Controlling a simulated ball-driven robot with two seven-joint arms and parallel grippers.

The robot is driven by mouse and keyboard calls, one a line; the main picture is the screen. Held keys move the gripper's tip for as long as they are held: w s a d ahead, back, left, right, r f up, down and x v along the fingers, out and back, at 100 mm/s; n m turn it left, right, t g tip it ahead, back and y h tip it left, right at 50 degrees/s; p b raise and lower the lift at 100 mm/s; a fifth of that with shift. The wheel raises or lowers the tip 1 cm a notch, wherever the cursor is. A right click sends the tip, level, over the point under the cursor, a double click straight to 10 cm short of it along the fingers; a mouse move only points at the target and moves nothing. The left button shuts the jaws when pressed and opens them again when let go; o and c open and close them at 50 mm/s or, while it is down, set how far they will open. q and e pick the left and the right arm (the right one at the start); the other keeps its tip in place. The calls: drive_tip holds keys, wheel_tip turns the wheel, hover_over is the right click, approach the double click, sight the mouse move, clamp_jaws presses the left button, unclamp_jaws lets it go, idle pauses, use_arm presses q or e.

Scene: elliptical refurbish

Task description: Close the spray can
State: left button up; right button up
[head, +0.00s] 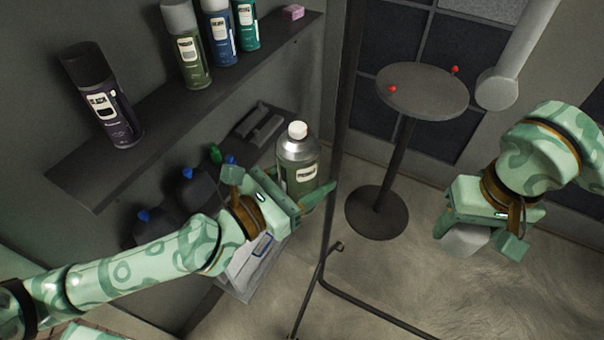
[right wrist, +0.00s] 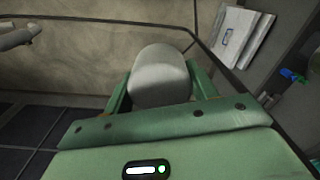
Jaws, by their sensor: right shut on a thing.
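The spray can (head: 298,154) has a silver shoulder, a green body and a bare white nozzle on top. It stands roughly upright in the middle of the head view. My left gripper (head: 301,190) is shut around its lower body, which the fingers partly hide. My right gripper (head: 474,234) is to the right of the can, well apart from it, and is shut on a grey cap (head: 463,240). In the right wrist view the rounded grey cap (right wrist: 160,76) sits between the fingers of this gripper (right wrist: 160,92).
A wall shelf (head: 160,125) at the left carries several capped spray cans, including a dark one (head: 101,98). A round grey table (head: 423,92) with red knobs stands behind, between the grippers. A dark metal frame (head: 375,315) runs along the floor. Open space lies between can and cap.

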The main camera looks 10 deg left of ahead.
drive_tip(key=w+a+r, duration=0.4)
drive_tip(key=a+r, duration=0.5)
drive_tip(key=a, duration=0.4)
wheel_tip(320, 180, up, 11)
drive_tip(key=m, duration=0.2)
hover_over(297, 126)
drive_tip(key=shift+s+a, duration=0.2)
drive_tip(key=shift+s, duration=0.1)
drive_tip(key=shift+w+d, duration=0.25)
drive_tip(key=shift+w, duration=0.15)
drive_tip(key=shift+f, duration=0.1)
drive_tip(key=shift+f, duration=1.9)
drive_tip(key=shift+f, duration=0.9)
